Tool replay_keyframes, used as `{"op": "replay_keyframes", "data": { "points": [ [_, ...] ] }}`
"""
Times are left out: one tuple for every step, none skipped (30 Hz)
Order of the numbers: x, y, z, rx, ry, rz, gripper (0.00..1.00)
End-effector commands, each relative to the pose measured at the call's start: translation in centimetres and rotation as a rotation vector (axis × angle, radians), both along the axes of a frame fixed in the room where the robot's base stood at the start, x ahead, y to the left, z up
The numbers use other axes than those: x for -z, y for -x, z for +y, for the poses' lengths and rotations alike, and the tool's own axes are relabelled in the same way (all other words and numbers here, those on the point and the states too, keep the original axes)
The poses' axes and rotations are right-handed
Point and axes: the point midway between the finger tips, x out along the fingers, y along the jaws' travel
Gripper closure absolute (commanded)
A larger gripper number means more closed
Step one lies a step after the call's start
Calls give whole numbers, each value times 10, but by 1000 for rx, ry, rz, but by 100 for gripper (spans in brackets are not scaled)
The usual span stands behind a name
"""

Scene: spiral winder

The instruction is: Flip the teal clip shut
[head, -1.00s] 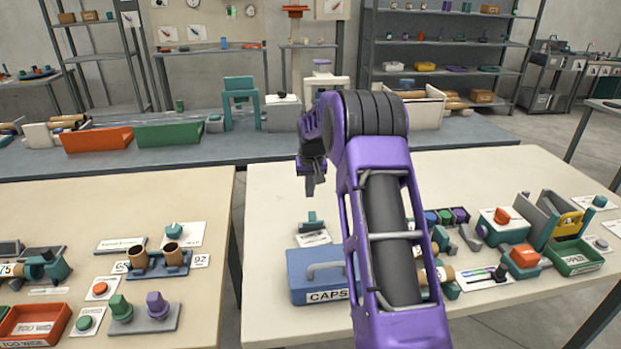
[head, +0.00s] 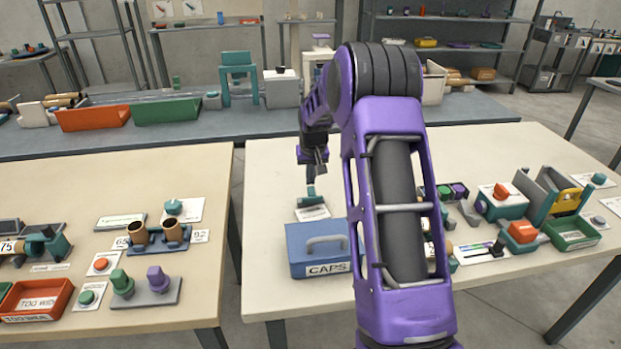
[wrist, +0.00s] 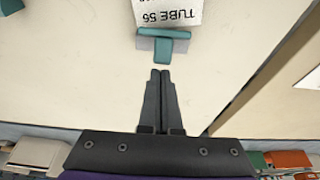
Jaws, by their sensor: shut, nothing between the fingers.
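The teal clip (head: 312,198) stands on the right-hand table beside a white card (head: 313,212), behind the blue CAPS box. In the wrist view the clip (wrist: 163,38) shows as a teal bar with a short teal stem pointing towards my fingers, over a grey base. My gripper (head: 311,184) is just above and behind the clip in the head view. In the wrist view my gripper (wrist: 160,73) has its fingers together and empty, a small gap short of the stem. I cannot tell exactly how far the clip's lever is tilted.
The blue CAPS box (head: 318,249) with a grey handle stands in front of the clip. My arm hides part of the table to the right. Several fixtures, such as the green tray (head: 572,234), stand farther right. The table left of the clip is bare.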

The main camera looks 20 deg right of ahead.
Motion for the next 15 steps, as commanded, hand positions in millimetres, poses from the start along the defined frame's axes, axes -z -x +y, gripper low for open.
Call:
{"op": "replay_keyframes", "data": {
  "points": [
    [2, 2, 0, 0, 3, -13, 100],
    [2, 2, 1, 0, 4, -20, 100],
    [1, 3, 1, 0, 5, -25, 100],
    [1, 3, 1, 0, 6, -28, 100],
    [1, 3, 1, 0, 7, -32, 100],
    [0, 3, 1, 0, 8, -39, 100],
    [0, 4, 1, 0, 9, -43, 100],
    [0, 4, 1, 0, 9, -46, 100],
    [1, 5, 1, 0, 11, -52, 100],
    [1, 5, 1, 0, 12, -57, 100],
    [0, 5, 1, 0, 13, -62, 100],
    [0, 6, 1, 0, 14, -69, 100],
    [0, 6, 2, 0, 15, -74, 100],
    [0, 7, 2, 0, 16, -78, 100],
    [0, 7, 2, 0, 17, -86, 100]
  ]
}}
